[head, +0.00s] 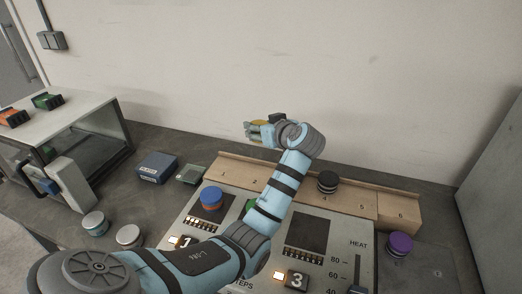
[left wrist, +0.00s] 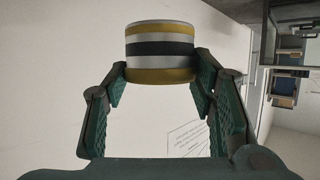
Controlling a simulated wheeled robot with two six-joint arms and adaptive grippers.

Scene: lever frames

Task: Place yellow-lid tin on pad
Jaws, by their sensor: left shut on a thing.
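The yellow-lid tin (left wrist: 160,48) has yellow, white and dark bands and sits between the fingertips of my left gripper (left wrist: 159,68) in the left wrist view. In the head view my left gripper (head: 254,132) is shut on it, raised above the wooden rack at the back, with a bit of the tin's yellow (head: 259,122) showing. The control panel (head: 335,262) below has dark square pads. One pad (head: 310,234) is bare, one lies under a blue-topped tin (head: 211,197), and a green patch (head: 250,206) is partly hidden by my arm. My right gripper is out of view.
A purple-topped tin (head: 399,244) stands right. Two pale-topped tins (head: 94,223) (head: 129,236), a blue box (head: 157,167) and an open-fronted cabinet (head: 75,125) are at left.

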